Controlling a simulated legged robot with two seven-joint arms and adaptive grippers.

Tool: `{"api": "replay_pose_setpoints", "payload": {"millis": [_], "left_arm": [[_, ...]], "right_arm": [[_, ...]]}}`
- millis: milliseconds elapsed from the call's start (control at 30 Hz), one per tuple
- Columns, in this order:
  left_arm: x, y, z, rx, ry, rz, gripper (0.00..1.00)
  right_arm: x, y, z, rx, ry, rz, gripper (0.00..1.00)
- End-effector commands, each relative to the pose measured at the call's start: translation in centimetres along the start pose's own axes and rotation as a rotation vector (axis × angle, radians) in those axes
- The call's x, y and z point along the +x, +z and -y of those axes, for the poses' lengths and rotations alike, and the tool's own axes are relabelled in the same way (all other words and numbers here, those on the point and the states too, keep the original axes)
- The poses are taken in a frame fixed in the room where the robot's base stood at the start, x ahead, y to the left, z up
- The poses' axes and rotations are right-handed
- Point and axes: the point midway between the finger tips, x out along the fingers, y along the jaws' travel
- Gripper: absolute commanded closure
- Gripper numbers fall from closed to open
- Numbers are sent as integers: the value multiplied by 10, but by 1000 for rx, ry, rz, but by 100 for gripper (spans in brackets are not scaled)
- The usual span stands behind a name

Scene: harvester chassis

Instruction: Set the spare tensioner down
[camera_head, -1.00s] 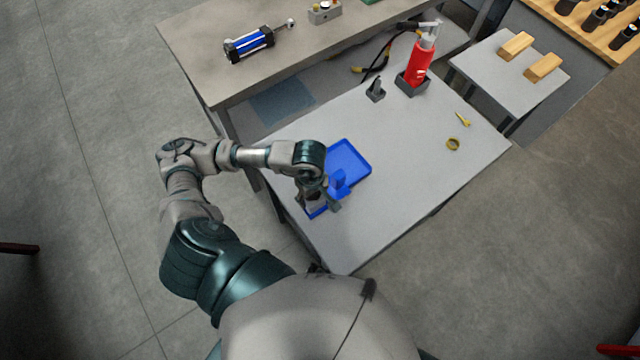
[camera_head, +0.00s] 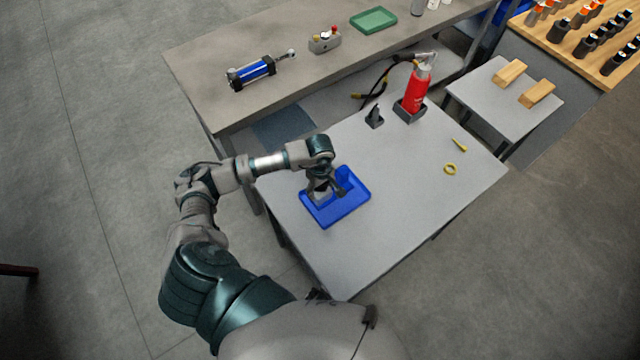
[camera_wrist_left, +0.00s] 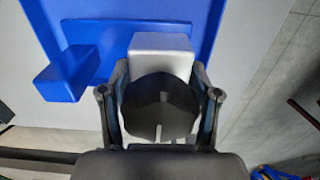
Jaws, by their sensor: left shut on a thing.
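My left gripper (camera_head: 322,192) is over the blue tray (camera_head: 345,213) on the near table. In the left wrist view, the left gripper (camera_wrist_left: 160,82) is shut on the spare tensioner, a dark many-sided piece (camera_wrist_left: 160,108) with a light grey block (camera_wrist_left: 162,50) at its far end. The blue tray (camera_wrist_left: 212,15) lies beyond it in that view. A blue block (camera_wrist_left: 70,74) stands in the tray beside the tensioner. I cannot tell whether the tensioner touches the tray floor. In the head view the gripper mostly hides it. My right gripper is not in view.
A red bottle (camera_head: 416,92) in a dark holder, a small dark stand (camera_head: 374,117) and a yellow ring (camera_head: 450,169) are on the same table (camera_head: 400,200). A blue-and-black cylinder (camera_head: 250,72) lies on the long bench behind. The table's right side is mostly clear.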

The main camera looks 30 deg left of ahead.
Motion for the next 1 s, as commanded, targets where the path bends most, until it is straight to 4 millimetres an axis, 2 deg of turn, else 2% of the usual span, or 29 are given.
{"api": "replay_pose_setpoints", "payload": {"millis": [333,367,433,800,867,1000], "left_arm": [[3,1,-2,1,6,-1,100],[5,1,0,1,1,0,31],[5,1,0,1,1,0,13],[3,0,-1,0,2,0,13],[-2,-1,-1,0,3,0,13],[-27,-1,-2,0,7,-2,13]], "right_arm": [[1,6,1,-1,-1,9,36],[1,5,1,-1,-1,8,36],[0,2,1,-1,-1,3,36],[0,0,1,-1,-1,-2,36],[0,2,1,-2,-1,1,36],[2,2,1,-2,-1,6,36]]}}
